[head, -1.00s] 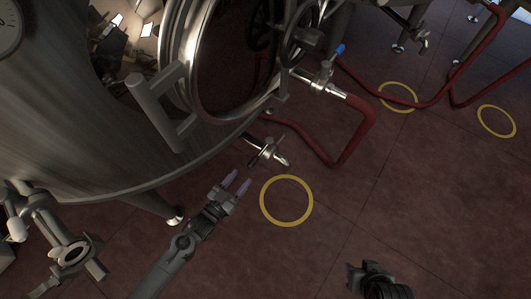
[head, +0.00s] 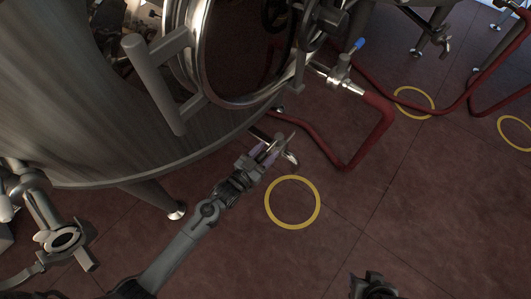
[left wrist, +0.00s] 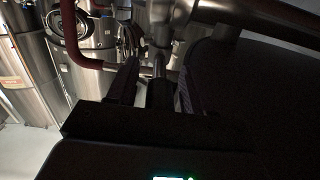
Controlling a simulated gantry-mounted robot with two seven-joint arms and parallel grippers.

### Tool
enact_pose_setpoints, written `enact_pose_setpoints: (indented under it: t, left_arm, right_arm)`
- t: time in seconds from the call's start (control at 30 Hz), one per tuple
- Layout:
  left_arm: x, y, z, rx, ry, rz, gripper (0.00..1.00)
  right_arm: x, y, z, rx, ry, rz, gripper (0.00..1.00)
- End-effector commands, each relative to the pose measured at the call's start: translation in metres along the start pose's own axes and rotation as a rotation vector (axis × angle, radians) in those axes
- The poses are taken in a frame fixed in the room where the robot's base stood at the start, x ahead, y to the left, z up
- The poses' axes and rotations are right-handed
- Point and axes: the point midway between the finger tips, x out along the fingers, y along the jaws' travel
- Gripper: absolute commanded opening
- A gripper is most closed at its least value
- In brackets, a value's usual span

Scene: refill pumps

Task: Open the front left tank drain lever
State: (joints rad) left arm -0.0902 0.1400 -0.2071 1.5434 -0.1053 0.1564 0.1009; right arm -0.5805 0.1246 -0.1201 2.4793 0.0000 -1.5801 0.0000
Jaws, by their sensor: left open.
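The big steel tank (head: 75,125) fills the upper left of the head view, its round hatch open. A short drain outlet with a small metal lever (head: 291,139) sticks out low from its underside. My left gripper (head: 266,152) is open at this outlet, its fingers overlapping the lever's near side in the head view. I cannot tell whether they touch it. In the left wrist view, a dark rod-like part (left wrist: 160,88) lies between the two fingers. My right gripper (head: 372,285) is partly visible at the bottom edge; its jaws are unclear.
A valve with a blue handle (head: 358,44) and a red hose (head: 378,115) lie to the right of the outlet. A steel pipe fitting (head: 62,238) is at lower left. A tank leg (head: 160,198) stands nearby. The floor around the yellow ring (head: 293,228) is clear.

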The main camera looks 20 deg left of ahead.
Motion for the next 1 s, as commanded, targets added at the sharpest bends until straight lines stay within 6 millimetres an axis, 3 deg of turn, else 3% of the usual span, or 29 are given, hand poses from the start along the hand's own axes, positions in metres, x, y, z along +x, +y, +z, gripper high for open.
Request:
enact_pose_setpoints:
  t: [0.2,0.57,1.0]
  left_arm:
    - [0.0002,0.0001,-0.0002,0.0,0.0,0.0,0.51]
    - [-0.0001,0.0,-0.0001,0.0,0.0,0.0,0.0]
    - [0.0005,-0.0027,-0.0016,0.0,0.001,-0.014,0.0]
  right_arm:
    - [-0.0003,-0.0005,-0.0001,0.002,0.0,-0.002,0.43]
    - [-0.0004,-0.0018,-0.0005,0.008,0.001,-0.006,0.43]
    - [-0.004,-0.002,-0.0017,0.006,0.002,-0.006,0.43]
